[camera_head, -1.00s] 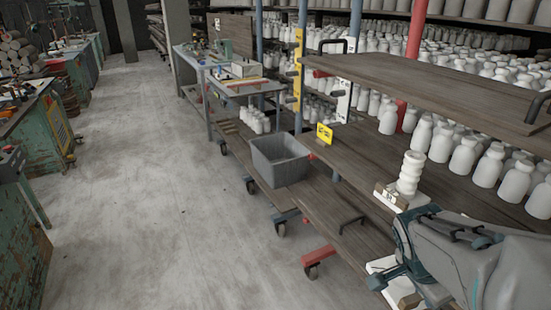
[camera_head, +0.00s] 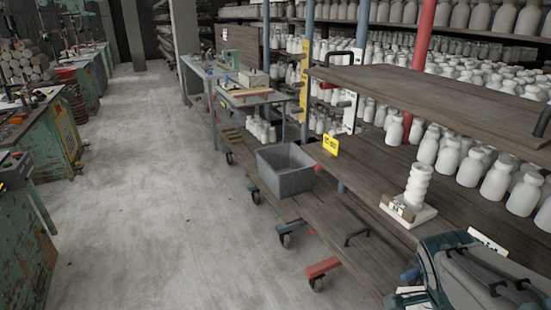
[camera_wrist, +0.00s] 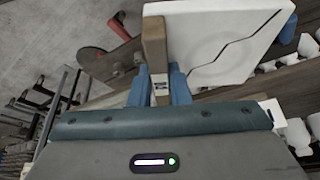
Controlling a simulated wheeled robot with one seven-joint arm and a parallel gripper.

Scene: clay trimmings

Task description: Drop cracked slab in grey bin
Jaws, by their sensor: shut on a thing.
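The cracked slab (camera_wrist: 225,45) is white with a jagged black crack line and fills the upper right of the wrist view. A tan block (camera_wrist: 154,45) runs along its left edge. My gripper (camera_wrist: 159,88) has its two blue fingers shut on this block, and the slab is held tilted above the surroundings. In the head view my arm hides the fingertips and most of the slab at lower right. The grey bin (camera_head: 289,182) stands open-topped on the low wooden shelf at the middle, apart from and to the left of my gripper.
A white stacked form (camera_head: 417,186) stands on a white base with a tan block on the wooden shelf (camera_head: 375,170). A yellow sign (camera_head: 331,145) stands behind the bin. An upper shelf board (camera_head: 440,95) overhangs at right. The floor at left is clear.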

